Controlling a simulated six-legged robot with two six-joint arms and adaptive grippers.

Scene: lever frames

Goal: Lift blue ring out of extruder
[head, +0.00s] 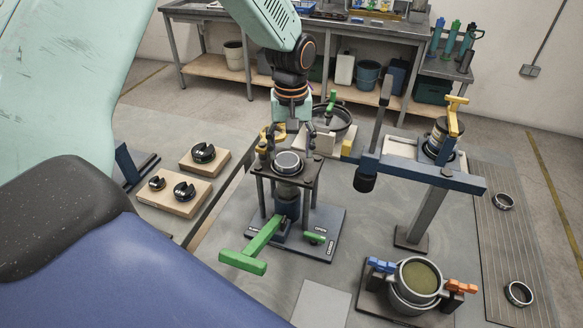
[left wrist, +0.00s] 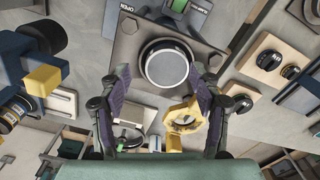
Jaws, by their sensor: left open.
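The extruder (head: 287,203) stands on a blue base plate (head: 325,235), with a green lever (head: 262,240) reaching to the front left. On its dark top plate sits a round metal ring (head: 288,160) with a pale grey face. It also shows in the left wrist view (left wrist: 167,64); its blue colour is not clear. My left gripper (head: 288,148) comes down from above, just behind the ring. In the left wrist view its open fingers (left wrist: 160,76) point at the ring's near left and right sides, and nothing is held. Contact cannot be told. My right gripper is not seen.
A blue lever press (head: 420,172) with a yellow handle stands to the right. A pot (head: 418,280) with orange and blue clamps stands at front right. Wooden blocks (head: 182,192) with black rings lie at left. Loose rings (head: 518,293) lie on the ribbed mat.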

